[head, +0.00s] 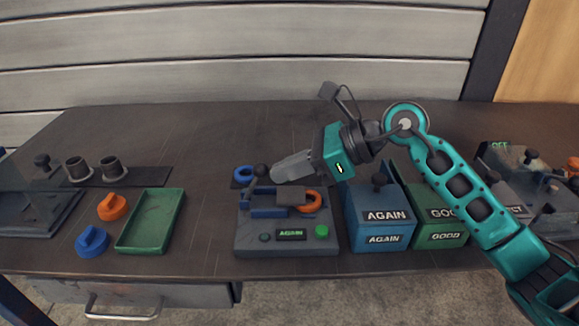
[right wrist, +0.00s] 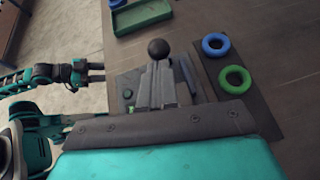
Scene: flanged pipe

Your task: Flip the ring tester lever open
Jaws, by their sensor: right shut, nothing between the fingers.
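In the right wrist view the knob (right wrist: 158,47) shows just beyond the fingertips; contact is unclear. My left gripper (right wrist: 98,72) shows only there, open, away from the tester.
A blue "AGAIN" bin (head: 380,225) and a green "GOOD" bin (head: 440,222) stand to the right. A green tray (head: 152,222) and orange and blue knobbed pieces lie left. A blue ring (right wrist: 215,43) and green ring (right wrist: 235,78) lie behind the tester.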

